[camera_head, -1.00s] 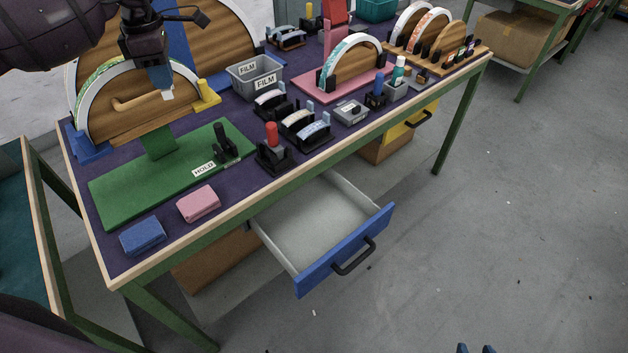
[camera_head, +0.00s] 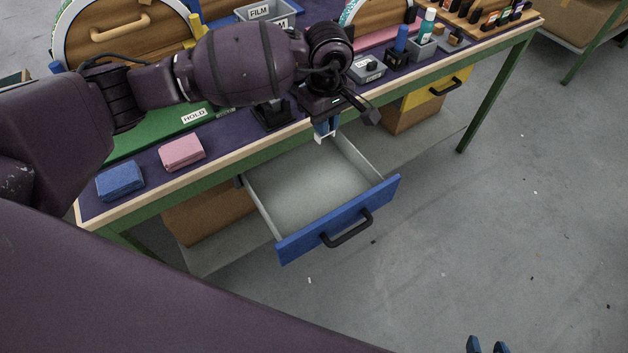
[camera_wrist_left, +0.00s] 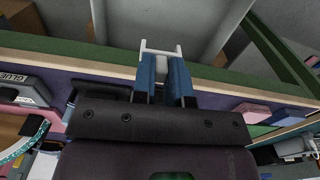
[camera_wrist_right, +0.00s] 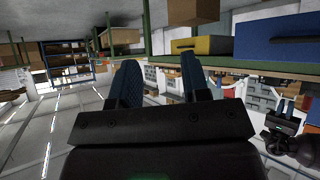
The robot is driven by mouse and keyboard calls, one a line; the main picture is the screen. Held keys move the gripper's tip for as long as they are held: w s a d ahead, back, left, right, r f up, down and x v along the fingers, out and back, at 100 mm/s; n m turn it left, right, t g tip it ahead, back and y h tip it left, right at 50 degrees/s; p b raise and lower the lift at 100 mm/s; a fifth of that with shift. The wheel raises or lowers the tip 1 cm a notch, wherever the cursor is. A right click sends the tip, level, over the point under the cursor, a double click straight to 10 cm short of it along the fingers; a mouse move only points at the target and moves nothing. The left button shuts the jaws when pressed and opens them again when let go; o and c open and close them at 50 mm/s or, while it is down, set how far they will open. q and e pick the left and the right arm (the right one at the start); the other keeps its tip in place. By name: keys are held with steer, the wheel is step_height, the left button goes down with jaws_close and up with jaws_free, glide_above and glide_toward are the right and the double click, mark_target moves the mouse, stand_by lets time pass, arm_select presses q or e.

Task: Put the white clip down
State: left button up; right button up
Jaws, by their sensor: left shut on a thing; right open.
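The white clip (camera_wrist_left: 161,51) is a small white bracket-shaped piece at the tips of my left gripper (camera_wrist_left: 165,66) in the left wrist view. My left gripper is shut on it. In the head view the clip (camera_head: 325,137) and my left gripper (camera_head: 326,127) hang near the table's front edge, at the back of the open drawer (camera_head: 310,190). The clip appears above the drawer; its exact height I cannot tell. My right gripper (camera_head: 487,346) is open and empty at the bottom of the head view, well away from the table; its two blue fingers (camera_wrist_right: 160,82) stand apart in the right wrist view.
The drawer with the blue front (camera_head: 340,221) is pulled out and its visible floor is bare. A pink block (camera_head: 181,151) and a blue block (camera_head: 120,181) lie on the table's left front. A grey tin (camera_head: 367,69) and bottles stand right of my left arm.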

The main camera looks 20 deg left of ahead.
arm_select(q)
steer(key=d, duration=0.1)
steer(key=b, duration=0.3)
glide_above(327, 192)
step_height(327, 192, down, 14)
steer(key=shift+m, duration=0.3)
step_height(327, 192, down, 6)
steer(key=shift+s+d+f+b, duration=0.1)
steer(key=shift+s+f+b, duration=0.1)
steer(key=shift+b, duration=0.3)
steer(key=shift+w+f, duration=0.1)
steer(key=shift+f, duration=0.2)
steer(key=shift+r, duration=0.15)
arm_select(e)
steer(key=f, duration=0.4)
steer(key=shift+s+d, duration=0.2)
steer(key=shift+s, duration=0.05)
arm_select(q)
steer(key=shift+f, duration=0.2)
arm_select(e)
steer(key=shift+f+g, duration=0.1)
steer(key=shift+g, duration=0.2)
arm_select(q)
steer(key=o, duration=0.7)
